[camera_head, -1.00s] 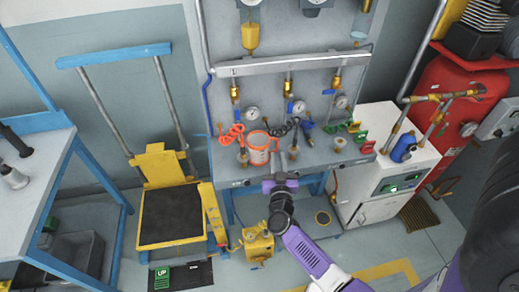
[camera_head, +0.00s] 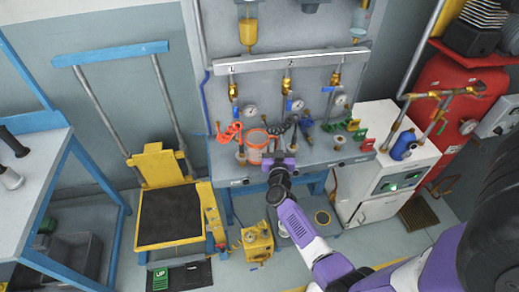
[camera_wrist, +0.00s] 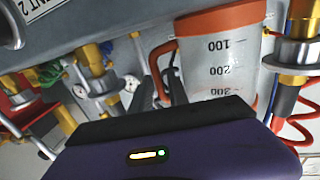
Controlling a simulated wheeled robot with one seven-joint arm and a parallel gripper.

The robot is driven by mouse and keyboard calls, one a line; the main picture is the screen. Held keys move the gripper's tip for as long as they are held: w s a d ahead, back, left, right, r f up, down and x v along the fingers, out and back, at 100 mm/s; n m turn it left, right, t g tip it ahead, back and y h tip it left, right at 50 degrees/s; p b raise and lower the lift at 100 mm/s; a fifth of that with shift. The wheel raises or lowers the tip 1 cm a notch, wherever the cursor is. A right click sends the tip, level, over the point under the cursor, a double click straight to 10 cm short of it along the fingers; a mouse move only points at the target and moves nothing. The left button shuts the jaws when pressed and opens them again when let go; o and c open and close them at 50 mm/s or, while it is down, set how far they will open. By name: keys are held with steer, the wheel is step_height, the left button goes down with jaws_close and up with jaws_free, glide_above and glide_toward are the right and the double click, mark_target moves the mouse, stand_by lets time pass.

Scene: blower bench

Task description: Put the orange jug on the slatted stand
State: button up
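The orange jug (camera_head: 255,148) stands upright on the grey bench below the gauges. In the wrist view the jug (camera_wrist: 222,62) has a pale body with printed volume marks, an orange rim and an orange handle on its left. My gripper (camera_head: 282,155) is at the jug's right, at the handle side. In the wrist view its dark fingers (camera_wrist: 163,92) appear apart, one on each side of the handle; contact cannot be made out. A low brown slatted stand (camera_head: 418,213) is on the floor at the right, by the red tank.
Red and black coiled hoses, brass fittings and gauges (camera_head: 250,111) crowd the bench behind the jug. A white cabinet (camera_head: 385,160) with a blue bottle (camera_head: 403,147) stands at the right, before the red tank (camera_head: 450,95). A yellow lift cart (camera_head: 168,213) is at the left.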

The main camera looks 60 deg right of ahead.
jaws_close()
stand_by(1.3)
